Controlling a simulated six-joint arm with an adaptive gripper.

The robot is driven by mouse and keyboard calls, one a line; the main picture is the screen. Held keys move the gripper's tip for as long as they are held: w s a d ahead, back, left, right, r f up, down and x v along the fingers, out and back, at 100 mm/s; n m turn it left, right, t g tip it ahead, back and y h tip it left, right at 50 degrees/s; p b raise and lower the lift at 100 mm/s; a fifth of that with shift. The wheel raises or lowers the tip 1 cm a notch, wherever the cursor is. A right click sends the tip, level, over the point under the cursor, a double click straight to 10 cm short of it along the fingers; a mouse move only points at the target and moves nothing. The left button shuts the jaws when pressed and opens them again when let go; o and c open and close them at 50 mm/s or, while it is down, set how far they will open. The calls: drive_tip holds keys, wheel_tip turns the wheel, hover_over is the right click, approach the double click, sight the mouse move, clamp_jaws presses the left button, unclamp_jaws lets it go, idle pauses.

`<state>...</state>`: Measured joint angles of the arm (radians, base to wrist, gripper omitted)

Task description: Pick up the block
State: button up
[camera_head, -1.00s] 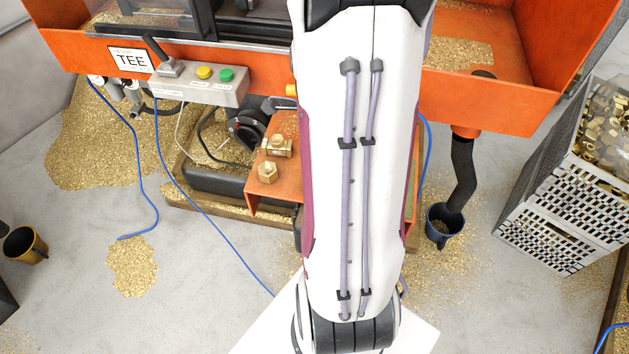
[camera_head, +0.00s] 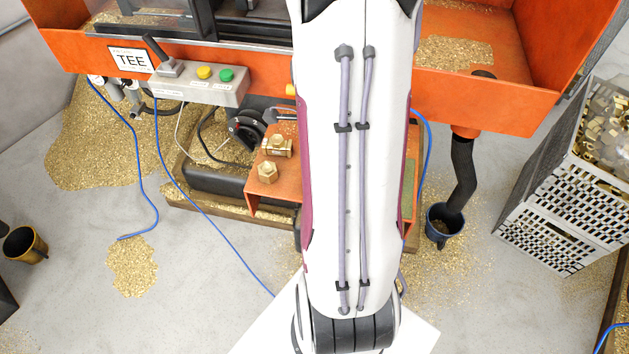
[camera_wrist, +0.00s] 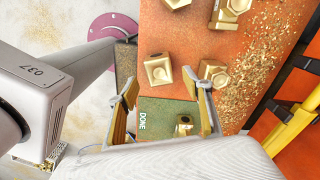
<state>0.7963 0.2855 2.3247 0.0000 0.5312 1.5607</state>
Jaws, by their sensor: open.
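Several brass blocks lie on the orange bench top. In the wrist view, one brass block (camera_wrist: 158,70) sits just beyond my gripper (camera_wrist: 160,86), near the gap between the fingertips. Another block (camera_wrist: 213,72) lies to its right, close to the right finger. A brass block (camera_wrist: 184,125) lies on the green mat marked DONE (camera_wrist: 152,106), seen between the fingers. My gripper is open, with nothing held between its fingers. In the head view, two blocks (camera_head: 277,146) (camera_head: 267,172) show left of my arm, which hides the gripper and most of the bench.
More brass pieces (camera_wrist: 232,9) lie at the top of the wrist view, with shavings to the right. In the head view, a button box (camera_head: 203,82) and an orange machine tray (camera_head: 490,97) stand beyond the bench. A grey crate (camera_head: 560,200) stands on the right.

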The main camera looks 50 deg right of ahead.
drive_tip(key=shift+f, duration=0.15)
drive_tip(key=shift+a+f, duration=0.1)
drive_tip(key=shift+f, duration=2.35)
drive_tip(key=shift+c, duration=0.4)
drive_tip(key=shift+w, duration=0.1)
clamp_jaws()
drive_tip(key=shift+r, duration=0.2)
drive_tip(key=shift+r, duration=4.85)
